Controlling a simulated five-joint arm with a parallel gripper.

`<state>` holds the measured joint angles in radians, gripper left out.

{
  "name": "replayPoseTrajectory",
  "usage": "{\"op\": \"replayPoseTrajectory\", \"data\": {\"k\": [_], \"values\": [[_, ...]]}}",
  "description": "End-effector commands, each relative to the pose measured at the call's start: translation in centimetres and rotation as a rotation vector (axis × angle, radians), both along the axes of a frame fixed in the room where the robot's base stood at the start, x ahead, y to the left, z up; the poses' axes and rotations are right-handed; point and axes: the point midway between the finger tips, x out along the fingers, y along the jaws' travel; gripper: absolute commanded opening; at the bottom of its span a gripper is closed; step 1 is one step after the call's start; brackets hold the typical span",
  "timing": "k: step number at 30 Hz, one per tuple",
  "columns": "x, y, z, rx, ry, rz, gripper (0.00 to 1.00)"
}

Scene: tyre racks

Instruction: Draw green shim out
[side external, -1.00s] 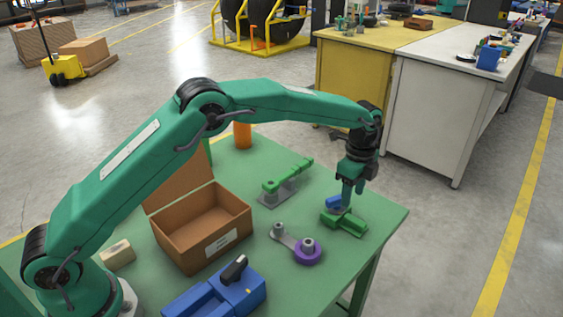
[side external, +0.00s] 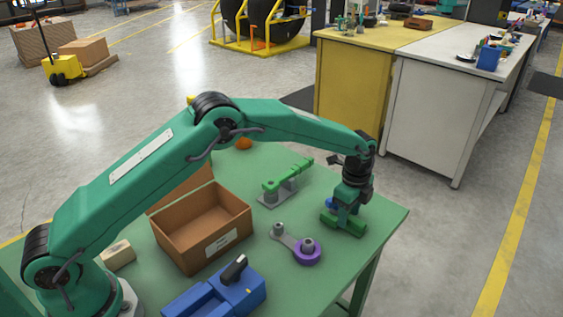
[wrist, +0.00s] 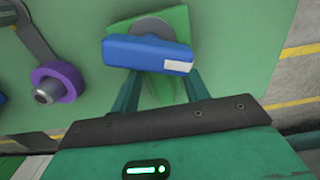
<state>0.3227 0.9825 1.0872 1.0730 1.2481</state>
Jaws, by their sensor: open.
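A low green piece (side external: 349,229) lies near the table's right corner; it also shows in the wrist view (wrist: 178,18). A blue block (wrist: 135,51) with a white label lies across it, over a grey round part (wrist: 152,27). The blue block is mostly hidden in the side view. My gripper (wrist: 160,82) is open, its fingers apart at the near edge of the blue block, with green between them. In the side view my gripper (side external: 346,213) is low over the green piece; contact is unclear. Another long green piece (side external: 288,174) rests on a grey stand. I cannot tell which is the shim.
A grey link with a purple ring (side external: 307,254) lies left of my gripper. An open cardboard box (side external: 187,246), a blue vice-like tool (side external: 215,293) and a tan block (side external: 118,254) stand further left. The green table's edge (side external: 385,240) is close on the right.

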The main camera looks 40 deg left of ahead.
Motion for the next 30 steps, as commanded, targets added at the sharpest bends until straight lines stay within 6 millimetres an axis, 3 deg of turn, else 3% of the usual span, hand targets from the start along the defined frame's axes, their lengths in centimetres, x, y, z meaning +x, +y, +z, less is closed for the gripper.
{"op": "replayPoseTrajectory", "data": {"k": [13, 20, 30], "values": [[0.01, 0.0, -0.83, 0.0, -0.001, 0.0, 0.45], [0.01, 0.0, -0.81, 0.0, -0.001, 0.0, 0.02], [0.02, -0.31, -0.79, 0.0, -0.001, -0.001, 0.0]]}}
